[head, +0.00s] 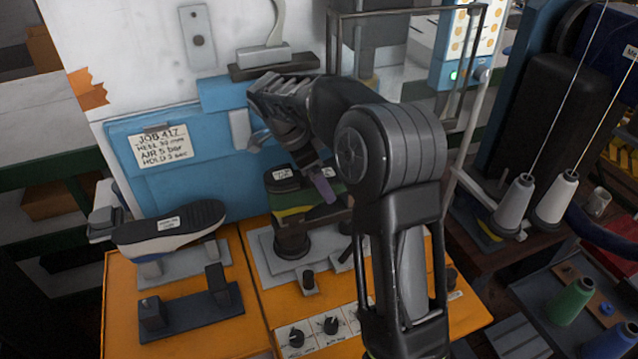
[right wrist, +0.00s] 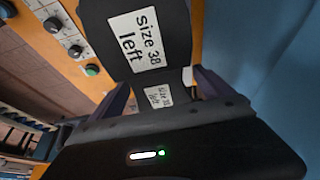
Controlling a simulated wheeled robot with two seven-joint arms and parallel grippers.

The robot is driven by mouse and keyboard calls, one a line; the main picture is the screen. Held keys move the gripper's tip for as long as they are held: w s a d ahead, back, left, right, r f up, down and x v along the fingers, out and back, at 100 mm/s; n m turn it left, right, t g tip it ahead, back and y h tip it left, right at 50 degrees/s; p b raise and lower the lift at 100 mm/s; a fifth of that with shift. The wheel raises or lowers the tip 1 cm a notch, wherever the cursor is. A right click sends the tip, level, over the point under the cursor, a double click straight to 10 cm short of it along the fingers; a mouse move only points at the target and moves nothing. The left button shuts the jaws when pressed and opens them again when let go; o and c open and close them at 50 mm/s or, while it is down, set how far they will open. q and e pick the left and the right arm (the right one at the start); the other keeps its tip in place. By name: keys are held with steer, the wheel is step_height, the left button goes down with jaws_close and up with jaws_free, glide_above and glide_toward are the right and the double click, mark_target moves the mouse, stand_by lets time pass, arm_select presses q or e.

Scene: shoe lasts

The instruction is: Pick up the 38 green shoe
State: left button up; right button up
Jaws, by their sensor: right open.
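The green shoe (head: 290,212) sits sole up on a post of the orange machine in the head view, partly hidden behind my right gripper and arm. Its dark sole (right wrist: 172,52) fills the middle of the right wrist view, with white labels reading "size 38 left". My right gripper (right wrist: 163,92) is open, with one purple finger on each side of the narrower part of the sole. In the head view one purple finger (head: 323,187) shows beside the shoe. I cannot tell whether the fingers touch it. My left gripper is not in view.
Another shoe with a dark sole (head: 180,224) lies sole up on a stand at the left. A blue panel (head: 200,183) with a job card stands close behind. Knobs (head: 331,325) line the orange machine's front. Thread cones (head: 515,203) stand at the right.

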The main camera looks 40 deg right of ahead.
steer(key=shift+a, duration=0.1)
steer(key=shift+c, duration=0.2)
jaws_close()
stand_by(0.7)
